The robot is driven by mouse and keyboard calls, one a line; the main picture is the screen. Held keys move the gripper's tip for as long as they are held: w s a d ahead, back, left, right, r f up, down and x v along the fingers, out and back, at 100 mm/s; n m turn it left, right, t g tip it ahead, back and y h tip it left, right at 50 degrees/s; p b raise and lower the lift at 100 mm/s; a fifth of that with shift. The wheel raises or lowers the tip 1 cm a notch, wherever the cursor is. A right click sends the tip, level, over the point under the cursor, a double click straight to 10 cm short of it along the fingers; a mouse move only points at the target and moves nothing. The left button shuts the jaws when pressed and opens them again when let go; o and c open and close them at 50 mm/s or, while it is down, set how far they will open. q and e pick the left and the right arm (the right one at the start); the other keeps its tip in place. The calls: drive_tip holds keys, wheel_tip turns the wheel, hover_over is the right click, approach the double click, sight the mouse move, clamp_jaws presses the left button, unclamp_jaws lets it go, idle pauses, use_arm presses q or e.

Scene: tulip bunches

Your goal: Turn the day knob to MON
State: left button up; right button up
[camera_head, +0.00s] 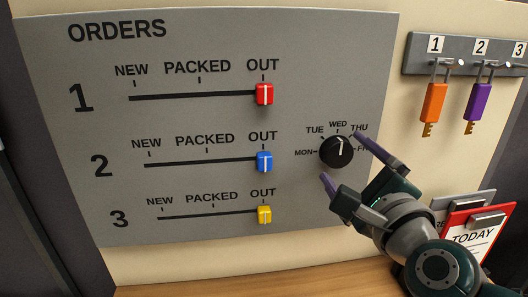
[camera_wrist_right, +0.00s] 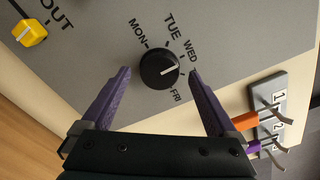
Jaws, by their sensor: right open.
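The day knob (camera_head: 336,152) is a round black dial with a white pointer line on the grey ORDERS board (camera_head: 215,130). The MON label (camera_head: 303,153) is at the knob's left. My right gripper (camera_head: 341,158) is open, its two purple fingers spread on opposite sides of the knob. In the right wrist view the knob (camera_wrist_right: 159,69) sits between the fingertips, with a gap on each side. How close the tips are to the board is hard to tell. THU is hidden there. My left gripper is not in view.
Red (camera_head: 264,94), blue (camera_head: 264,161) and yellow (camera_head: 264,215) sliders stand at OUT, left of the knob. Orange (camera_head: 433,102) and purple (camera_head: 478,101) key tags hang from a rack at the upper right. A red TODAY holder (camera_head: 484,235) is at the lower right.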

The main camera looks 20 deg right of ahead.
drive_tip(key=shift+w+d, duration=0.1)
drive_tip(key=shift+w, duration=0.4)
drive_tip(key=c, duration=1.4)
